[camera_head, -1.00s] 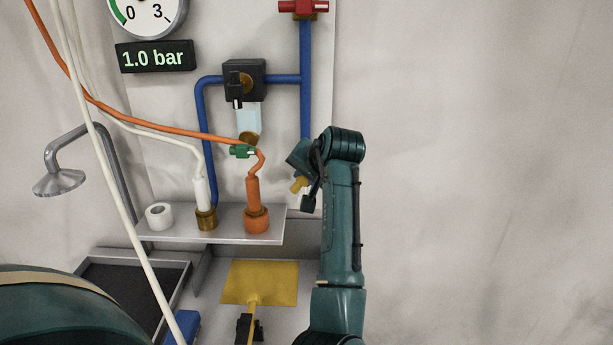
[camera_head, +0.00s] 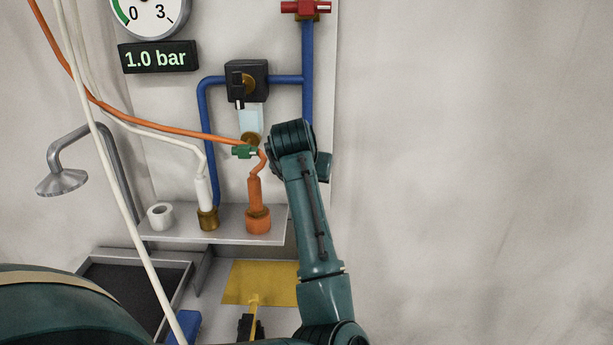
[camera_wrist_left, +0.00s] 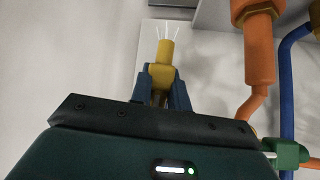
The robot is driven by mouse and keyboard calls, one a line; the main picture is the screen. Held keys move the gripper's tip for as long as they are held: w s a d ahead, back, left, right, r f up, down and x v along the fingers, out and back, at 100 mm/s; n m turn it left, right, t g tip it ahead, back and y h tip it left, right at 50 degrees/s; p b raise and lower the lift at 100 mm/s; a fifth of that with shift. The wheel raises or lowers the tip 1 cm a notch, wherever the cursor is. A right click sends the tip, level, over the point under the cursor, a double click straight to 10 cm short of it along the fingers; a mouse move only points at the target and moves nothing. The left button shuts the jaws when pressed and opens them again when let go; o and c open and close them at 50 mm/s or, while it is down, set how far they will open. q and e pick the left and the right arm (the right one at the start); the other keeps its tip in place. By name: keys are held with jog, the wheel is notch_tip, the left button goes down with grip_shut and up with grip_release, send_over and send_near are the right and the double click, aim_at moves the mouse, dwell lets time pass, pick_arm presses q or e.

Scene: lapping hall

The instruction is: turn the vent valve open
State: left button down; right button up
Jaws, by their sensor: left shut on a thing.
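A yellow valve part (camera_wrist_left: 165,52), which I take for the vent valve, shows in the left wrist view. My left gripper (camera_wrist_left: 162,90) is shut on it, a dark blue finger on each side. Thin white streaks fan out from its tip. How far it is turned I cannot tell. In the head view my forearm hides the valve and gripper, near the lower end of the right blue pipe (camera_head: 307,75). My right gripper is not in view.
A display (camera_head: 158,57) reads 1.0 bar. A black valve (camera_head: 246,82), a red-handled valve (camera_head: 305,8) and a green valve (camera_head: 244,152) are nearby. A shelf (camera_head: 180,231) holds white and orange (camera_head: 255,195) hose fittings. The wall at right is clear.

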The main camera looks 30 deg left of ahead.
pick_arm(q)
jog(key=shift+f, duration=0.1)
jog(key=c, duration=1.3)
grip_release()
jog(key=shift+c, duration=0.2)
jog(key=b+v, duration=0.1)
jog(key=v, duration=1.2)
jog(key=shift+s, duration=0.1)
